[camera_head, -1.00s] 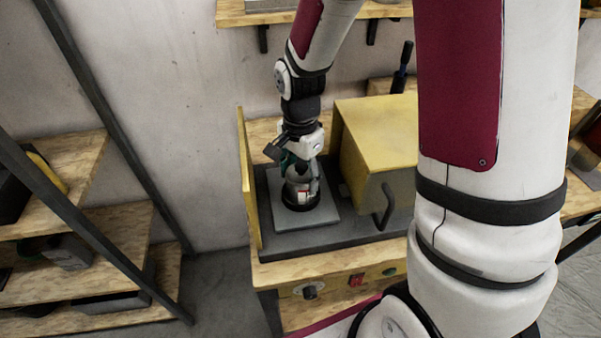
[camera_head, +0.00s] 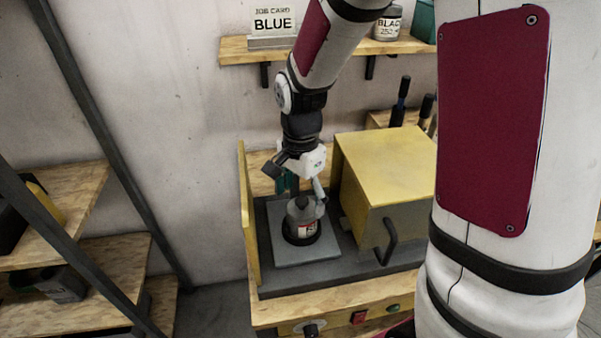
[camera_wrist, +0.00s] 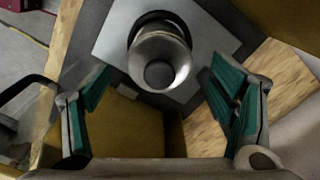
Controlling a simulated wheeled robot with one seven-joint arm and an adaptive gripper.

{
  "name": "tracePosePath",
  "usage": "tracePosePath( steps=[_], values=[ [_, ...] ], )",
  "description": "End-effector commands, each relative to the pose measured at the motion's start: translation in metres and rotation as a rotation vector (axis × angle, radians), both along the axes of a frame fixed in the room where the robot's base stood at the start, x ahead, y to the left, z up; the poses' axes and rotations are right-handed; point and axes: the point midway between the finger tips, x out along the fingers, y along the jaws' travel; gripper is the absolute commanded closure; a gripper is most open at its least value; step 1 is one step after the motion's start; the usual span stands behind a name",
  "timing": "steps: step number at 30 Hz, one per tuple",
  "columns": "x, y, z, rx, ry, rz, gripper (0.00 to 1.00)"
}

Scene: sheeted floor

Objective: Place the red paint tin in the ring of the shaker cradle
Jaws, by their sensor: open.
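The red paint tin (camera_head: 304,229), a grey tin with a red and white label, stands upright on the grey plate (camera_head: 277,251). The black ring of the shaker cradle (camera_head: 290,239) goes around its base. My gripper (camera_head: 306,194) is just above the tin, with its fingers spread and empty. In the wrist view, the round top of the tin (camera_wrist: 160,50) lies between and beyond the open green-padded fingers (camera_wrist: 157,80), clear of both. Part of the ring (camera_wrist: 178,20) shows behind the tin.
A yellow box-shaped housing (camera_head: 385,180) with a dark handle stands right of the plate. A thin yellow panel (camera_head: 248,215) rises on the left. A shelf (camera_head: 235,54) above holds a "JOB CARD BLUE" sign (camera_head: 273,24) and a tin marked black (camera_head: 388,24).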

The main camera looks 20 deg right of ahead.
Motion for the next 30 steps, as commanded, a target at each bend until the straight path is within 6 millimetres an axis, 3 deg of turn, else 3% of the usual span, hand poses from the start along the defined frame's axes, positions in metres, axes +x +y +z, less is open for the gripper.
tracePosePath(
  steps=[3,9,18,23,30],
  values=[
    [0.002,0.001,0.027,0.000,-0.006,0.001,0.22],
    [0.001,0.000,0.062,0.001,-0.004,0.000,0.22],
    [-0.004,0.000,0.090,-0.001,-0.020,0.036,0.22],
    [-0.027,0.000,0.122,-0.016,-0.101,0.221,0.22],
    [-0.083,-0.001,0.171,-0.097,-0.266,0.639,0.22]
  ],
)
